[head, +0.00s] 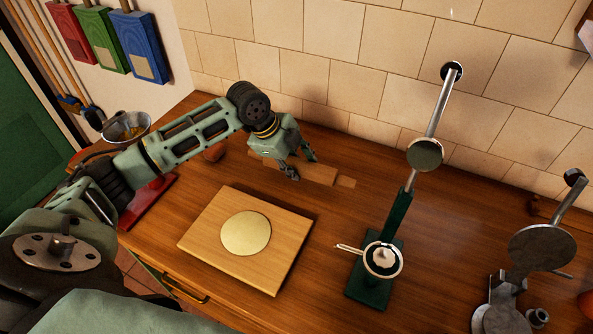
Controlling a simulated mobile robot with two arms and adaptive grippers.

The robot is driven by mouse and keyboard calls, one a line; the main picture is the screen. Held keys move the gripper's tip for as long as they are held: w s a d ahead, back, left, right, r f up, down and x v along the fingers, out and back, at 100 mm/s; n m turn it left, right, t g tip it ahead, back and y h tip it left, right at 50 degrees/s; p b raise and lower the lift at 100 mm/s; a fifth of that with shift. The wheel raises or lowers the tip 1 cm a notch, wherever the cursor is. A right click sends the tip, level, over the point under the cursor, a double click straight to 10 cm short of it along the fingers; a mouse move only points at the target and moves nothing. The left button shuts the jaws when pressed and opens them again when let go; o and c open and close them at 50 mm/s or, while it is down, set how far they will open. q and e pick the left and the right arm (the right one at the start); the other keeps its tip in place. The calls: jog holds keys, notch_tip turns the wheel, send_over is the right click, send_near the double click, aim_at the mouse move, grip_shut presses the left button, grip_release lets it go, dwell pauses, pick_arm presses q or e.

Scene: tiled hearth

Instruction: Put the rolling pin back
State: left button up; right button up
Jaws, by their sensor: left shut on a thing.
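The rolling pin (322,174) is a pale brown wooden bar at the back of the wooden counter, near the tiled wall. A short narrower end (346,183) sticks out at its right. My left gripper (302,168) comes over it from the upper left and is shut on it, one finger on the near side and one on the far side. The gripper hides part of the pin's left half. I cannot tell whether the pin touches the counter. My right gripper is not in view.
A wooden board (205,235) with a pale round disc (246,233) lies in front. A green press (398,220) stands open to the right, a grey metal press (545,248) farther right. A metal bowl (127,127) stands left. Counter between board and green press is clear.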

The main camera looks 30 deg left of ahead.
aim_at(294, 168)
pick_arm(q)
notch_tip(294, 168, down, 3)
jog(key=shift+r+p, duration=0.2)
jog(key=shift+p, duration=0.15)
jog(key=shift+f, duration=0.45)
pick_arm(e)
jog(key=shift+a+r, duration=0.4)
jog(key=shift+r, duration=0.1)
pick_arm(q)
jog(key=o, duration=1.3)
jog(key=shift+f, duration=0.15)
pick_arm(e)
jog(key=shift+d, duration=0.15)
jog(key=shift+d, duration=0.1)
